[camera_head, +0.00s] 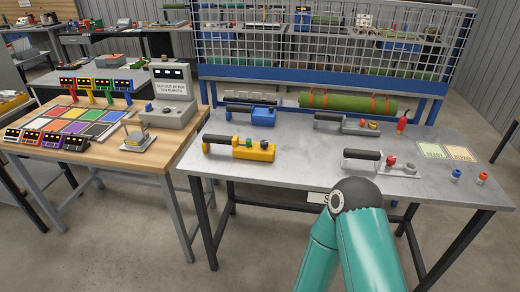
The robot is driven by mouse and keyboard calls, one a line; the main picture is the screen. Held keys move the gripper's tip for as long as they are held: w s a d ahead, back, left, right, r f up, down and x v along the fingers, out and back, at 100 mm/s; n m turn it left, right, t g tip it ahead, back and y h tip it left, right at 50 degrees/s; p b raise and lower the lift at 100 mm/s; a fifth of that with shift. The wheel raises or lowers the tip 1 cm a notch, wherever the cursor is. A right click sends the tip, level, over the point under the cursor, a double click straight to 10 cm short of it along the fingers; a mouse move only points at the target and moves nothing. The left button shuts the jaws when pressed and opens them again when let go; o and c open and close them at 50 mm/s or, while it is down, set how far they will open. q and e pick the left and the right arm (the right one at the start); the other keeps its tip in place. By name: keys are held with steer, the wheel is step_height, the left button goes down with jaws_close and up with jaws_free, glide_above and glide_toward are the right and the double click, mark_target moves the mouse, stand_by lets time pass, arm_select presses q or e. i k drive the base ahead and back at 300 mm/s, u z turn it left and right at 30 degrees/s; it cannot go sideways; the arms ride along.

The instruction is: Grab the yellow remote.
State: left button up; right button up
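The yellow remote (254,152) lies on the grey metal table (300,165), toward its left front. It is a yellow body with a black handle sticking out to its left and small controls on top. Nothing touches it. A teal arm of mine rises from the bottom, to the right of the remote and in front of the table. Neither of my grippers shows in this view.
A blue remote (262,116) lies behind the yellow one. Two grey remotes, one behind (350,123) and one in front (375,162), lie to the right. A green turf roll (345,101) lies before the wire mesh. A wooden table (95,150) with coloured pads stands left.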

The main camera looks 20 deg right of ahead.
mark_target(239, 151)
steer(key=i, duration=1)
steer(key=z, duration=0.05)
